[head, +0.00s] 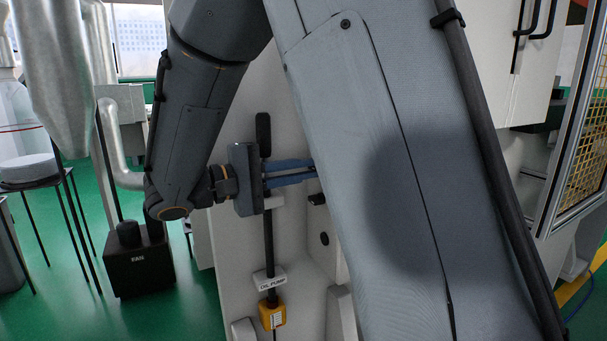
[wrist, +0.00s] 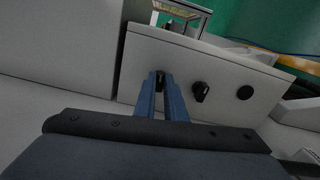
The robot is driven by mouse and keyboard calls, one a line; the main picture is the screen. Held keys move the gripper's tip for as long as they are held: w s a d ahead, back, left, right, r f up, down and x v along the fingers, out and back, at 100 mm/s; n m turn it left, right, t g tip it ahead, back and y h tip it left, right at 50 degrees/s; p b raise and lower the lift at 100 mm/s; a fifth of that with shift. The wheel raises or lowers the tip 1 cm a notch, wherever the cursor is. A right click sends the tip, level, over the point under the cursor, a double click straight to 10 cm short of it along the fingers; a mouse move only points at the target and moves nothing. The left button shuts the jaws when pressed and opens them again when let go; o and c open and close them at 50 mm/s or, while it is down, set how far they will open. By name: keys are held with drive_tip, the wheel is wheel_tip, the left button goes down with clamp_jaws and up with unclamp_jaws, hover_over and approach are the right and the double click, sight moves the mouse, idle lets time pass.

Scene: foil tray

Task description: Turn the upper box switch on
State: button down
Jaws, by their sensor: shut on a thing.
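In the wrist view, a light grey box (wrist: 215,70) carries a row of black controls. The control at one end, the upper switch (wrist: 160,75), sits between the two blue fingertips of my gripper (wrist: 160,80). My gripper is shut on it. The fingers partly hide the switch, and I cannot tell whether it is turned. A second black switch (wrist: 200,92) and a round black button (wrist: 245,92) are beside it, free of the fingers. In the head view, my gripper (head: 294,172) reaches right towards the box, and my arm hides the fingertips. The second switch (head: 317,199) shows just below.
A yellow mesh guard (head: 588,135) is at the right.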

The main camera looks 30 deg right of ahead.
drive_tip(key=shift+f+m+b, duration=0.1)
drive_tip(key=shift+m+b, duration=0.2)
drive_tip(key=shift+m, duration=0.3)
drive_tip(key=c, duration=1.8)
unclamp_jaws()
drive_tip(key=a, duration=0.8)
drive_tip(key=shift+d, duration=0.15)
